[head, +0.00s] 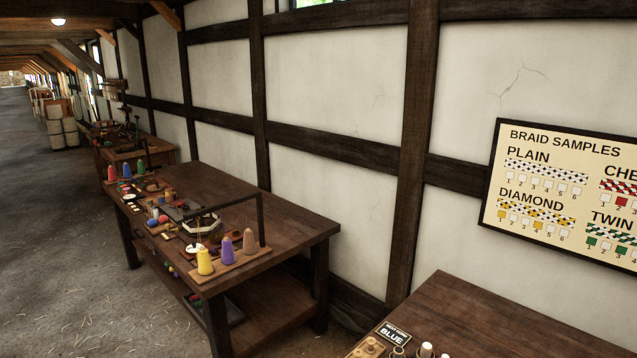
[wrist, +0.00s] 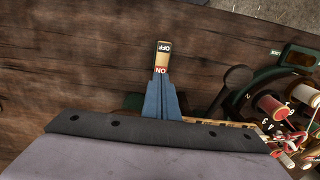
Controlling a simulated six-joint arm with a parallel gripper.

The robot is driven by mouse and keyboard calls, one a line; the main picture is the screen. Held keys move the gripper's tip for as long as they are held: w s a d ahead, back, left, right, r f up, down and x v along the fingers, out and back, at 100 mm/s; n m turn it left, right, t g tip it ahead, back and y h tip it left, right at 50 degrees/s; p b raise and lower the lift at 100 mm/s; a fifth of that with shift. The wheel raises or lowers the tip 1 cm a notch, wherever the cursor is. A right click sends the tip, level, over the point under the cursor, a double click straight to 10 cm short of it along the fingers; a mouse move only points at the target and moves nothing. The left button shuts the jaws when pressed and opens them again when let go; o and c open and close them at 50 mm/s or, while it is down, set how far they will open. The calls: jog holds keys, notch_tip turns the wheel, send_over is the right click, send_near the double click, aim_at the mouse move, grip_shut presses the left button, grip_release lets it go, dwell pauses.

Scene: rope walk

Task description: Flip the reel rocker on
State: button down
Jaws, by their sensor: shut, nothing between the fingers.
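The reel rocker (wrist: 162,57) is a small cream piece in the wrist view, with a black OFF label at its far end and a red ON label at its near end. My gripper (wrist: 161,80) has its blue fingers shut together with nothing between them. The fingertips are right at the ON end in the picture; I cannot tell whether they touch it. Which way the rocker is tipped is unclear. I cannot make out the rocker or my gripper in the head view.
In the wrist view, a green-framed device with thread spools (wrist: 270,107) stands close on the right. The dark wooden tabletop (wrist: 75,60) is clear to the left. The head view shows a cluttered bench (head: 300,232) along the wall and a braid samples board (head: 560,140).

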jog(key=shift+f+b, duration=0.4)
jog(key=shift+f, duration=0.25)
jog(key=shift+r, duration=0.15)
notch_tip(320, 180, up, 8)
jog(key=p, duration=0.6)
dwell(0.4)
dwell(0.3)
